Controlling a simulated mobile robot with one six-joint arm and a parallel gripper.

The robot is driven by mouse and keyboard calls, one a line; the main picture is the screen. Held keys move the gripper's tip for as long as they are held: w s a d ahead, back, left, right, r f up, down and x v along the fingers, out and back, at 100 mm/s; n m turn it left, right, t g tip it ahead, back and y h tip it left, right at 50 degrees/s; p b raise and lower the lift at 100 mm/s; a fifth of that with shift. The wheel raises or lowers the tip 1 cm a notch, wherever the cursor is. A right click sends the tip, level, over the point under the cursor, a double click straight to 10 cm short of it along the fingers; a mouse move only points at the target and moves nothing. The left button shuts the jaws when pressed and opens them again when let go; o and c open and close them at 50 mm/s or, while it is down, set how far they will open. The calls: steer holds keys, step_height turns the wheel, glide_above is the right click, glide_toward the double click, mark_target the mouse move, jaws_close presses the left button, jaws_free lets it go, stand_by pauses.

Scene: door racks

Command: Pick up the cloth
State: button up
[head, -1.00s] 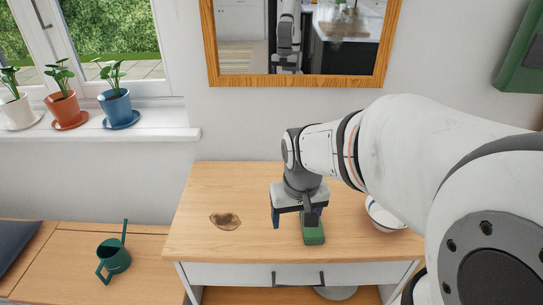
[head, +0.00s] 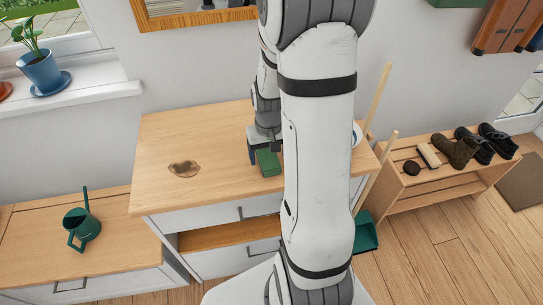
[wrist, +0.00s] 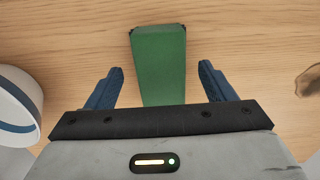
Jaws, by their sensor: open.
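A green block-shaped thing (head: 268,163), the only likely cloth in view, lies on the wooden top of the cabinet (head: 215,130). It looks more like a thick pad than loose fabric, with dark corners at its far end in the wrist view (wrist: 158,62). My gripper (head: 263,152) is directly above it, pointing down. In the wrist view my gripper (wrist: 161,72) is open, with one blue finger on each side of the green thing and a gap to both. I cannot tell how far above the top the fingertips are.
A brown stain (head: 184,169) marks the cabinet top to the left. A white bowl with a blue band (wrist: 12,112) stands close by, mostly hidden behind my arm in the head view. A green watering can (head: 82,228) and a shoe rack (head: 440,170) flank the cabinet.

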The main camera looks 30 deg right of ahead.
steer(key=shift+f, duration=1.1)
steer(key=c, duration=1.1)
